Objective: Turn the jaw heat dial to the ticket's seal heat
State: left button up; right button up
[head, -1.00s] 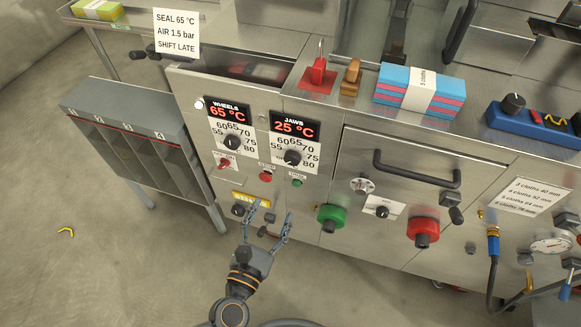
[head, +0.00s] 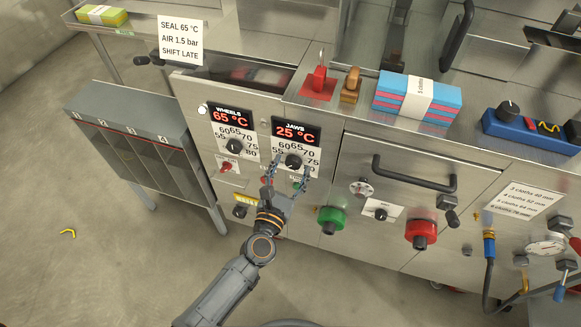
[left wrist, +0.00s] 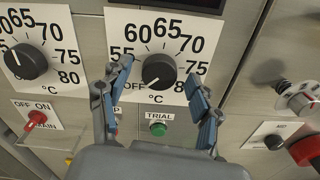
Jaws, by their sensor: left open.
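The jaws dial (head: 293,162) is a black knob on a white scale under the red JAWS display (head: 296,132), which reads 25 °C. In the left wrist view the jaws dial (left wrist: 159,70) has its white mark toward OFF at the lower left. The ticket (head: 180,40) reads SEAL 65 °C, AIR 1.5 bar, SHIFT LATE. My left gripper (head: 290,172) is open just in front of the jaws dial. Its fingers (left wrist: 158,90) lie either side of the knob in the left wrist view, with no visible contact. My right gripper is not in view.
The wheels dial (head: 234,146) is to the left, its display (head: 231,116) reading 65 °C. A green trial button (left wrist: 158,129) is below the jaws dial. A green knob (head: 331,219) and red knob (head: 421,234) stick out to the right.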

pick_arm(q)
jog(key=shift+w, duration=0.1)
jog(key=c, duration=1.1)
jog(key=shift+c, duration=0.2)
jog(key=shift+m, duration=0.3)
